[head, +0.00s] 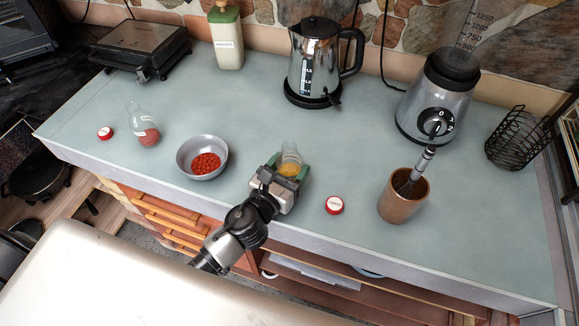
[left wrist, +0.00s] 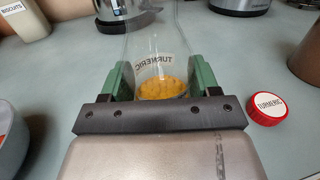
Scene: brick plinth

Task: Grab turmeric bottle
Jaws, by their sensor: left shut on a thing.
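The turmeric bottle (head: 290,162) is clear, with yellow powder in its bottom, and stands upright on the counter near the middle of the head view. In the left wrist view the bottle (left wrist: 160,75) shows its TURMERIC label and stands between the green finger pads. My left gripper (head: 280,172) is shut on the bottle, one finger on each side; it fills the lower part of the left wrist view (left wrist: 160,85). The red turmeric lid (head: 335,205) lies apart on the counter to the right, also in the left wrist view (left wrist: 268,106). My right gripper is not in view.
A grey bowl (head: 203,157) of red bits stands left of the bottle. Beyond it are another bottle (head: 146,132) and a red lid (head: 105,133). A copper cup (head: 402,197) holding a utensil stands at right. A kettle (head: 313,65) and blender (head: 438,100) stand behind.

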